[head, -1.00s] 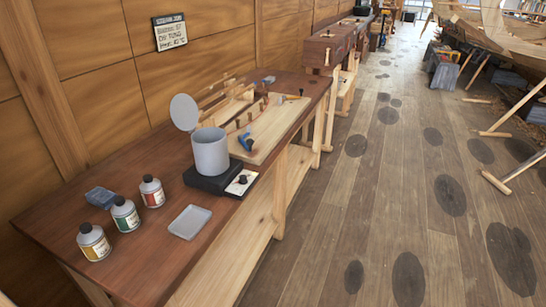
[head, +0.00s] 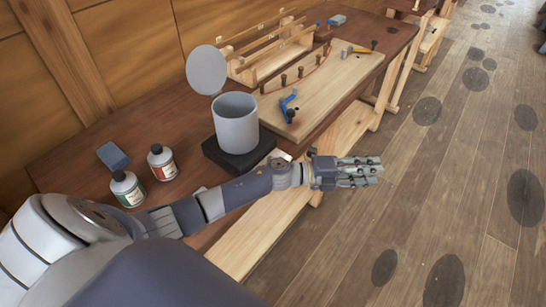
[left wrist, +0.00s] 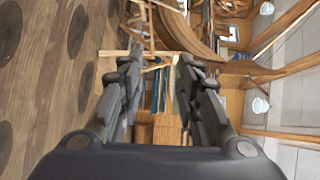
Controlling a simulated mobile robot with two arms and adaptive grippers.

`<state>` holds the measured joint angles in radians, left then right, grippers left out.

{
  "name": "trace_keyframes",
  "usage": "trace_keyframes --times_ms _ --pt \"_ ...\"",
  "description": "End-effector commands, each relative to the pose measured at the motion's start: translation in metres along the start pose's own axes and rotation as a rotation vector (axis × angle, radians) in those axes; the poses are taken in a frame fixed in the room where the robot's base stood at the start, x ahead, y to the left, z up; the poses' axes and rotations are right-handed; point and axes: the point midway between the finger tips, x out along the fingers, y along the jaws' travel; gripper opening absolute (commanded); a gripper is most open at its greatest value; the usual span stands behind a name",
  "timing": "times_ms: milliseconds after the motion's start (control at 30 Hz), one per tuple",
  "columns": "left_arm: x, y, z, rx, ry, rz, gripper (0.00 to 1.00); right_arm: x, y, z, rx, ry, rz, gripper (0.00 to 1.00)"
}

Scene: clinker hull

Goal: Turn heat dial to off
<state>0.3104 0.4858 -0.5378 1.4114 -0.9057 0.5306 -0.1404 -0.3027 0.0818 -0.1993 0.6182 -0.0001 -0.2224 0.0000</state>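A grey cylindrical pot (head: 237,128) stands on a black heater base (head: 222,156) near the bench's front edge. Its round grey lid (head: 206,70) stands upright behind it. The heat dial, a black knob on a white plate in the earlier head view, is mostly hidden behind my left forearm; only a pale corner shows. My left gripper (head: 368,171) is past the bench edge, over the floor side, to the right of the heater. Its fingers are apart and empty, also in the left wrist view (left wrist: 157,68). My right gripper is not in view.
Two labelled bottles, one green (head: 127,189) and one red (head: 161,162), stand left of the heater, with a blue block (head: 113,156) behind. A wooden board (head: 325,90) with pegs and a blue clamp (head: 289,107) lies beyond the pot. The floor at right is clear.

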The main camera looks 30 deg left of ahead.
Motion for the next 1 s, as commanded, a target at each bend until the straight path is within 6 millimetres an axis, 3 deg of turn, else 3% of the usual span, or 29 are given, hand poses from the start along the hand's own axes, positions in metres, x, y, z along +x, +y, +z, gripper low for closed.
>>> trace_keyframes --times_ms 33,100,233,333,433,600,700,867,1000 --pt "0.002 -0.021 -0.01 0.148 0.117 0.021 0.32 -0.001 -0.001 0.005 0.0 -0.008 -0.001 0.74" --pt "-0.002 -0.036 -0.028 0.346 0.287 0.073 0.32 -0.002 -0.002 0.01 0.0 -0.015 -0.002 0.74" --pt "-0.033 -0.037 -0.04 0.68 0.58 0.243 0.32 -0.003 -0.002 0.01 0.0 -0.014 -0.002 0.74" --pt "-0.074 -0.03 -0.024 0.894 0.776 0.433 0.32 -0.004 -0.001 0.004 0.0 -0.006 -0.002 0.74" --pt "-0.123 -0.03 0.007 1.048 0.931 0.653 0.32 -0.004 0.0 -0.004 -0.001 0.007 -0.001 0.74" --pt "-0.199 -0.046 0.06 1.167 1.086 0.99 0.32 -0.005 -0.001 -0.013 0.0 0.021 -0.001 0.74" --pt "-0.227 -0.058 0.078 1.183 1.127 1.117 0.32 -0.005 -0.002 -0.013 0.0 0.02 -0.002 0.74" --pt "-0.245 -0.062 0.088 1.184 1.152 1.198 0.32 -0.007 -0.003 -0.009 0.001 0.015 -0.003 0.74" --pt "-0.245 -0.045 0.088 1.179 1.155 1.2 0.32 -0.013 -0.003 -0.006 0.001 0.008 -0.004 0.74"
